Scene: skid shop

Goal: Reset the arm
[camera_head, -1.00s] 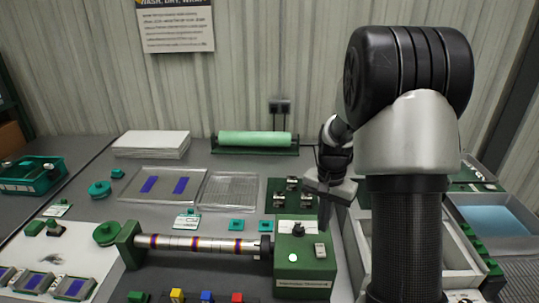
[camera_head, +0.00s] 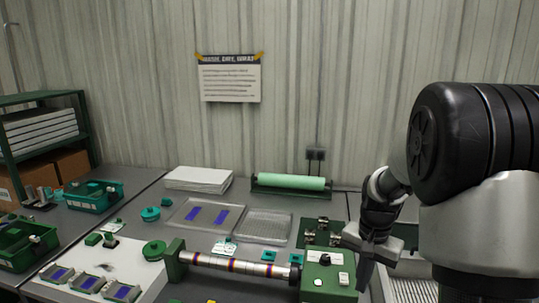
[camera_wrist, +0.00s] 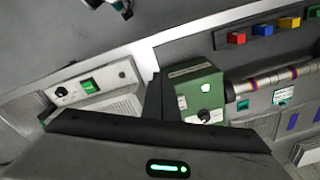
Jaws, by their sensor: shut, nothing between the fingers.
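My gripper (camera_head: 366,277) hangs at the right of the head view, its fingers pointing down beside the green control box (camera_head: 327,277). The fingers are shut with nothing between them. In the wrist view, the closed fingers (camera_wrist: 158,95) stick up as a dark shape at the middle, in front of the bench. The green box (camera_wrist: 196,93) with a black knob and a white button lies just right of them there. I cannot tell whether the fingers touch the box; they overlap its right edge in the head view.
A striped roller (camera_head: 232,264) runs left from the green box. Clear trays (camera_head: 265,225), a green roll (camera_head: 291,182) and a paper stack (camera_head: 198,179) lie behind it. A grey switch box (camera_wrist: 93,89) shows in the wrist view.

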